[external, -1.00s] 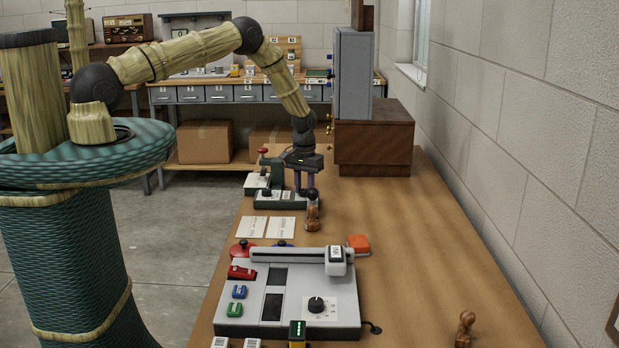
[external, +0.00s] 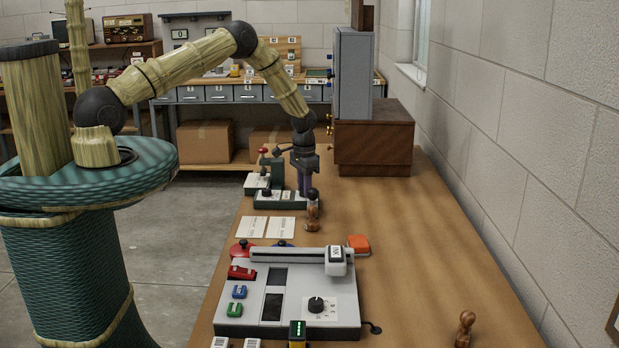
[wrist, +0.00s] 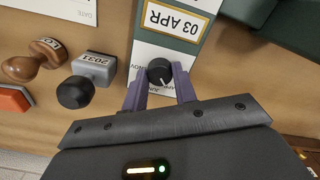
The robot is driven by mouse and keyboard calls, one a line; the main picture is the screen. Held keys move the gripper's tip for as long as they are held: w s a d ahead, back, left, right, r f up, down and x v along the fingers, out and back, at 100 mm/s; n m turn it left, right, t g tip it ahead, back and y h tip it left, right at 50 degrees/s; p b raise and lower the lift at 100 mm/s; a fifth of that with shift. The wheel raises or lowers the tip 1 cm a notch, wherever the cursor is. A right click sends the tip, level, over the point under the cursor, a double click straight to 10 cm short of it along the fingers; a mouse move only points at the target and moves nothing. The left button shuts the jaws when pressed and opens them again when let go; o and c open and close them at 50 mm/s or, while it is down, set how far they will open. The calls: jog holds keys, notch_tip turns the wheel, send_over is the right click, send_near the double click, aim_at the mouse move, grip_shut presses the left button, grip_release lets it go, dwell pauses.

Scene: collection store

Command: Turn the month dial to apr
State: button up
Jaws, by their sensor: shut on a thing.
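The month dial (wrist: 159,70) is a small black knob with a white pointer line, set on a white plate with month lettering. My gripper (wrist: 160,82) is shut on it, with one purple finger at each side. The pointer faces the lettering on my gripper's side, partly covered by the fingers. Above the dial, a gold-framed window (wrist: 172,20) reads "03 APR". In the external view, my gripper (external: 302,188) points straight down at the right end of the green-based date device (external: 268,202). The dial is hidden there behind the fingers and a stamp.
The bench's right side is mostly clear.

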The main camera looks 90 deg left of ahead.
dwell(0.4)
jog(key=o, duration=1)
jog(key=shift+c, duration=0.2)
jog(key=shift+r, duration=0.1)
notch_tip(320, 180, up, 17)
jog(key=b, duration=0.3)
jog(key=shift+r, duration=0.15)
jog(key=shift+d, duration=0.1)
